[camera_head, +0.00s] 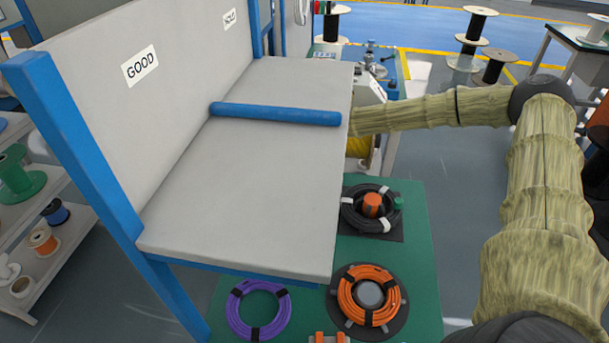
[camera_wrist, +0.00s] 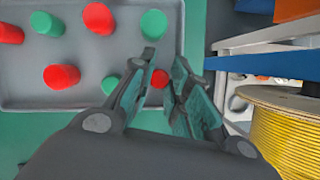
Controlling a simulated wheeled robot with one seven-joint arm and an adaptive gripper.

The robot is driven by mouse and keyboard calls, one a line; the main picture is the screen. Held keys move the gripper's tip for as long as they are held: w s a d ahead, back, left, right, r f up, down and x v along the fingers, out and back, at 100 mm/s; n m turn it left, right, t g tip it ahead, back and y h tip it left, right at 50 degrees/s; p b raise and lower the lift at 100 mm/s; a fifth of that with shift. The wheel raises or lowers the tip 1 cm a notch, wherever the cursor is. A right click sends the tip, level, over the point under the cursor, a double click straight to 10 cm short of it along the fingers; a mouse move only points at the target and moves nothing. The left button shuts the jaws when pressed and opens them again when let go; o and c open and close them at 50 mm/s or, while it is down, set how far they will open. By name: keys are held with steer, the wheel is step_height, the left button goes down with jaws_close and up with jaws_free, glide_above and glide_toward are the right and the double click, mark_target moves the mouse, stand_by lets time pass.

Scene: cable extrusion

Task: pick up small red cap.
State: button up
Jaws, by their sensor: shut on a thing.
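In the wrist view, my gripper (camera_wrist: 164,64) is over the right edge of a grey tray (camera_wrist: 85,56). Its two fingers are closed around the small red cap (camera_wrist: 160,78), which shows between them. It cannot be told whether the cap still touches the tray. In the head view, my gripper, the tray and the caps are hidden behind the grey shelf board.
The tray also holds larger red caps (camera_wrist: 98,18), green caps (camera_wrist: 154,23) and a small green cap (camera_wrist: 110,84). A yellow cable spool (camera_wrist: 285,130) and a blue rail (camera_wrist: 265,63) are close on the right. The grey shelf (camera_head: 240,180) stands left of my arm.

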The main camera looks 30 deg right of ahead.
steer(key=shift+r, duration=0.55)
steer(key=b+v, duration=0.1)
steer(key=v, duration=0.1)
steer(key=shift+d+r, duration=0.15)
steer(key=shift+r, duration=0.15)
steer(key=s+d, duration=0.2)
steer(key=d, duration=0.1)
steer(key=s+d+b, duration=0.1)
steer(key=s+d, duration=0.2)
steer(key=d, duration=0.1)
steer(key=s+d+r+b, duration=0.1)
steer(key=s+d, duration=0.2)
steer(key=d, duration=0.1)
steer(key=shift+s+d+r, duration=0.1)
steer(key=shift+s+r, duration=0.05)
steer(key=shift+s+d+r, duration=0.1)
steer(key=shift+s+d, duration=0.3)
steer(key=shift+c, duration=0.5)
